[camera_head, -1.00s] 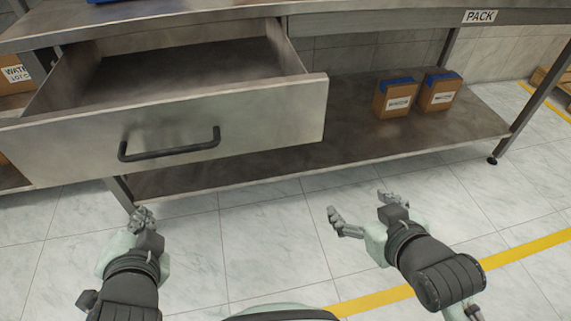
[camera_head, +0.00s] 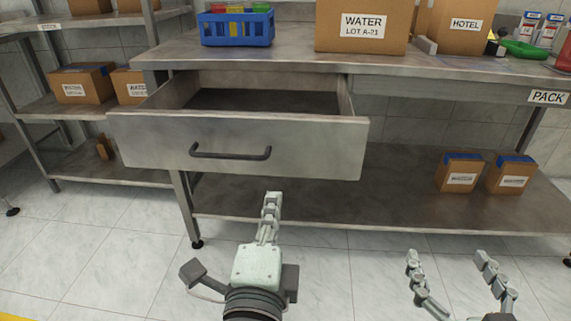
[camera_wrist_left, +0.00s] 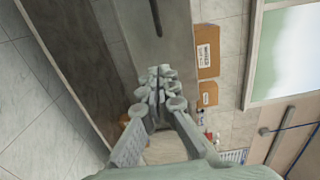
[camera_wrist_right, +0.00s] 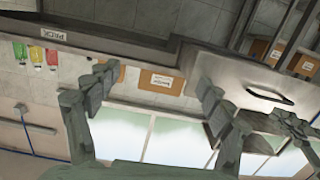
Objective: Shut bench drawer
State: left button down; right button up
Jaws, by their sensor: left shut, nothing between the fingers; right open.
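The bench drawer (camera_head: 315,148) is pulled out from under the bench top, with its inside showing and a dark bar handle (camera_head: 230,153) on its front. My left gripper (camera_head: 272,197) is shut and empty, pointing at the bench just in front of and below the drawer front, right of the handle; I cannot tell the exact gap. The handle also shows at the top of the left wrist view (camera_wrist_left: 155,18). My right gripper (camera_head: 450,262) is open and empty, low at the right, apart from the drawer. The right wrist view shows the drawer front and handle (camera_wrist_right: 268,93).
On the bench top (camera_head: 300,64) stand a blue crate (camera_head: 236,29), a WATER box (camera_head: 361,25) and a HOTEL box (camera_head: 462,25). Two small boxes (camera_head: 459,172) sit on the lower shelf (camera_head: 400,205). A shelf rack with boxes stands at the left. The floor in front is clear.

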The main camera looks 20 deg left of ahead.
aim_at(283, 151)
pick_arm(q)
jog(key=x, duration=1.1)
jog(key=shift+w+p, duration=0.2)
jog(key=shift+p, duration=0.1)
jog(key=shift+w+a, duration=0.25)
jog(key=shift+w, duration=0.4)
pick_arm(e)
jog(key=shift+d+f+g, duration=0.3)
jog(key=shift+d+f, duration=0.05)
jog(key=shift+f, duration=0.25)
pick_arm(q)
jog(key=shift+w, duration=0.1)
pick_arm(e)
jog(key=shift+s, duration=0.1)
